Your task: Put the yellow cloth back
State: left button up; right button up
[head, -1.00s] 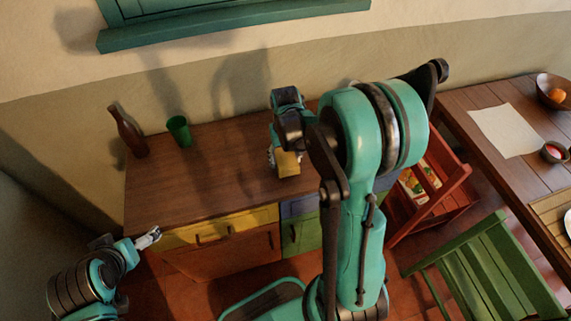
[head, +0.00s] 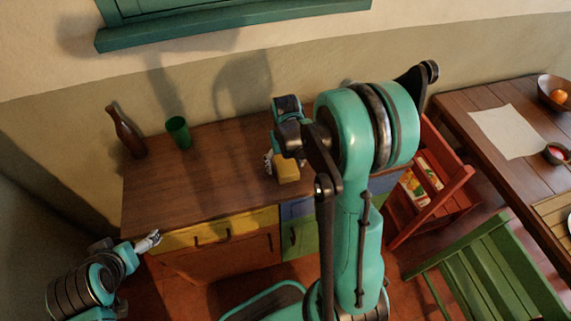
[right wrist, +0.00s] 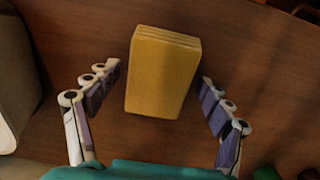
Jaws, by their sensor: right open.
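The yellow cloth (head: 287,170) is a folded, block-like stack on the wooden top of the cabinet (head: 200,180). In the right wrist view the cloth (right wrist: 163,72) lies between the spread fingers, with a gap on each side. My right gripper (right wrist: 157,95) is open and touches the cloth on neither side. In the head view my right gripper (head: 275,163) is at the cloth, mostly hidden by my own arm. My left gripper (head: 150,240) is low at the left, in front of the cabinet and away from the cloth; its jaw opening is too small to judge.
A brown bottle (head: 128,135) and a green cup (head: 179,132) stand at the cabinet's back left. The cabinet top's left-middle is clear.

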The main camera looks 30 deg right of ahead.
aim_at(285, 164)
notch_tip(285, 164, up, 11)
jog(key=p, duration=0.4)
jog(key=s+a+r+n+t, duration=0.2)
jog(key=s+a+r+t, duration=0.5)
jog(key=s+a, duration=0.3)
jog(key=shift+s+a+r+n, duration=0.3)
jog(key=shift+s+r+n, duration=0.1)
jog(key=shift+s+r, duration=0.15)
notch_tip(285, 164, down, 4)
jog(key=b, duration=0.3)
jog(key=shift+r+b, duration=0.25)
jog(key=shift+b, duration=0.05)
